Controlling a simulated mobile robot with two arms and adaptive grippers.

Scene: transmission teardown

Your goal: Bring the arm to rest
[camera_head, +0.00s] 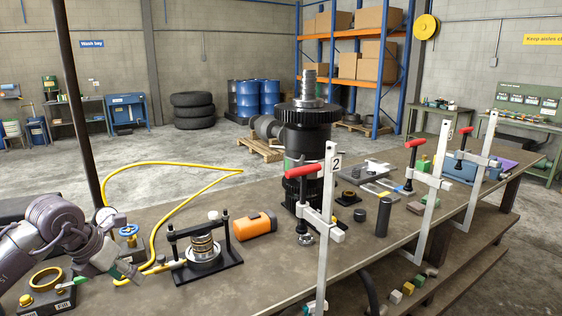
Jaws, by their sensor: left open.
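My left arm comes in from the left over the near left end of the workbench (290,275). My left gripper (128,272) hangs low there, with its fingers angled down and to the right. It is open, and I see nothing held in it. It is left of a black press-like fixture (208,272) with a ringed metal part (203,245) in it. The fingertips are small and partly hidden, so I cannot tell whether they touch the bench. My right gripper is not in view.
A yellow hose (155,215) loops behind the gripper. A brass ring (45,279) lies left of it. The bench's front middle is bare.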

